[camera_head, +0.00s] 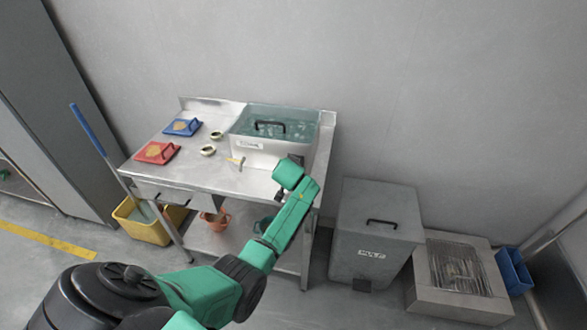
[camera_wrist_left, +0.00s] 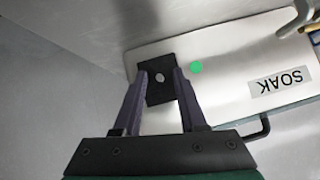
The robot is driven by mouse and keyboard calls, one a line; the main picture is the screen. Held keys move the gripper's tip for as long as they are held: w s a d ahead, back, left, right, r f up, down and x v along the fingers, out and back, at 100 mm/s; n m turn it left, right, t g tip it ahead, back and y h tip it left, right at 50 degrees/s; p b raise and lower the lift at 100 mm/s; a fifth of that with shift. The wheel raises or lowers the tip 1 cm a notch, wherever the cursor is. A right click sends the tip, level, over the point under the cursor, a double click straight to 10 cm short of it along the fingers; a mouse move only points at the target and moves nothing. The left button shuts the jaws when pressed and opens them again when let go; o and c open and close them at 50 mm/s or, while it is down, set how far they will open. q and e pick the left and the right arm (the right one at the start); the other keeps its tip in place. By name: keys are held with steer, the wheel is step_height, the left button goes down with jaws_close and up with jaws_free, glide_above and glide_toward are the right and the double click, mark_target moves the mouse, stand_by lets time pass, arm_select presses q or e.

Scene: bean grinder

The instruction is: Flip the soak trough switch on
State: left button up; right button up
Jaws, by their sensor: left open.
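The soak trough (camera_head: 262,149) is a steel box of water on the bench, with a black handle and a label on its front. My left gripper (camera_wrist_left: 162,73) is open. In the head view my arm covers the switch. My right gripper is not in view.
A grey lidded bin (camera_head: 374,240) and a steel unit (camera_head: 455,275) stand right, a yellow bucket (camera_head: 142,228) left.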

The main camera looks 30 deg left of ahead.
arm_select(q)
steer(key=v, duration=1.4)
steer(key=shift+s+d, duration=0.15)
steer(key=shift+s, duration=0.05)
steer(key=shift+r, duration=0.15)
